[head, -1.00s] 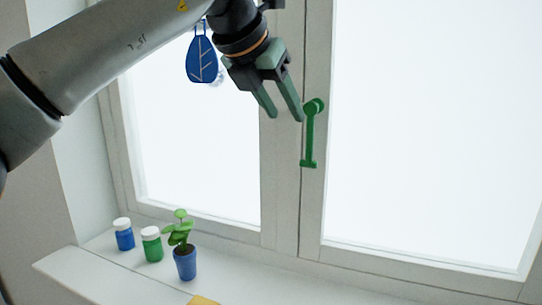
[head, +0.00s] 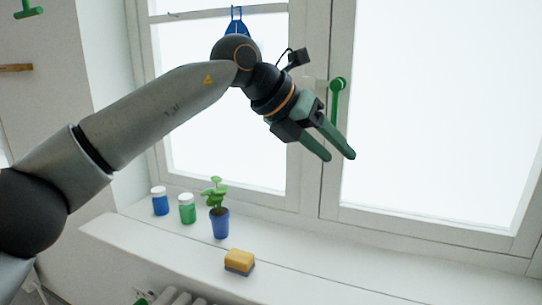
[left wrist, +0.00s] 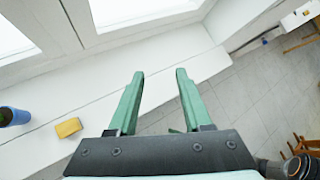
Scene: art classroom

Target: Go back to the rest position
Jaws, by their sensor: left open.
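My left gripper (head: 340,157) is open and empty, held in the air in front of the window. In the left wrist view its two green fingers (left wrist: 160,74) stand apart with nothing between them. The green window handle (head: 337,86) is behind and above the fingers, pointing down. Its lower end is hidden by the gripper. I cannot tell from this view how far the fingers are from it. My right gripper is in no view.
On the white sill (head: 300,262) stand a blue jar (head: 160,203), a green jar (head: 187,211), a potted plant (head: 219,222) and a yellow sponge (head: 239,260). Tiled floor (left wrist: 240,110) lies right in the wrist view.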

